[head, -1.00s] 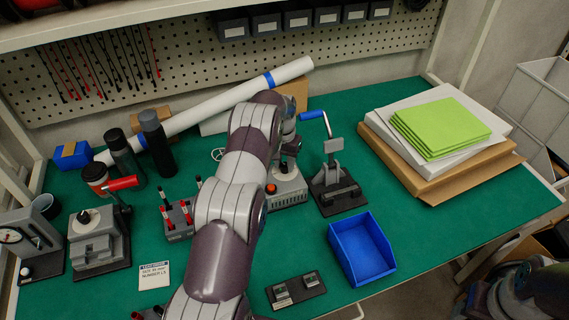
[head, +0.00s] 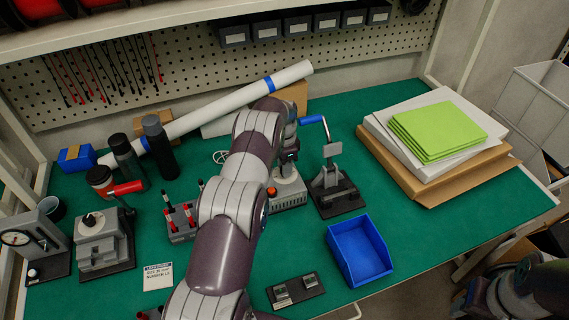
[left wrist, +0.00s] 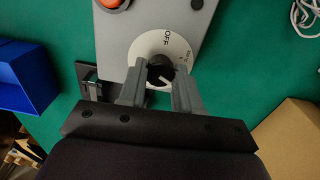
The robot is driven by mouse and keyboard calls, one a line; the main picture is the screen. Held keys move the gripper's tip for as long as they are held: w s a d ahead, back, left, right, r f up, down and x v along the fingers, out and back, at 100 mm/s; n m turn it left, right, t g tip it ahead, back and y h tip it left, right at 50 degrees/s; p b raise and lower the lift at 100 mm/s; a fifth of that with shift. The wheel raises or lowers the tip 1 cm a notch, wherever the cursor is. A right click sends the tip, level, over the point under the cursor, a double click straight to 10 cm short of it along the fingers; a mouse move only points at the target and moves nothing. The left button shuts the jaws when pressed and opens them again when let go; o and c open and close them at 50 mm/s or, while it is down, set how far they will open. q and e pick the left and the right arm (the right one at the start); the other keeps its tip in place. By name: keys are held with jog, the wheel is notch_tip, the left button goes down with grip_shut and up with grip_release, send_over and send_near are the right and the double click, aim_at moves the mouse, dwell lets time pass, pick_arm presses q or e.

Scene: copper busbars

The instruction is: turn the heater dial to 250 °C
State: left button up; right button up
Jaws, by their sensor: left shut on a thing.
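The heater (head: 290,193) is a grey box with an orange button, standing mid-table in the head view. In the left wrist view its grey top (left wrist: 163,17) carries a round white scale (left wrist: 148,43) marked OFF, with smaller print at the right that I cannot read. The black dial knob (left wrist: 160,66) sits at the scale's middle; a white pointer line shows on it, away from the OFF mark. My left gripper (left wrist: 161,74) is shut on the knob, one finger on each side. In the head view the gripper (head: 287,162) reaches down onto the heater, and the knob is mostly hidden.
A press with a blue handle (head: 333,183) stands close right of the heater, and a grey block with red-tipped posts (head: 181,222) stands left. A blue bin (head: 361,250) is in front to the right. Cardboard and green sheets (head: 437,130) lie farther right.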

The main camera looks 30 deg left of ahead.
pick_arm(q)
jog(key=shift+m, duration=0.4)
jog(key=o, duration=1)
jog(key=shift+o, duration=0.2)
notch_tip(320, 180, up, 13)
jog(key=p, duration=1.3)
jog(key=shift+w+a, duration=0.15)
jog(key=shift+f, duration=0.2)
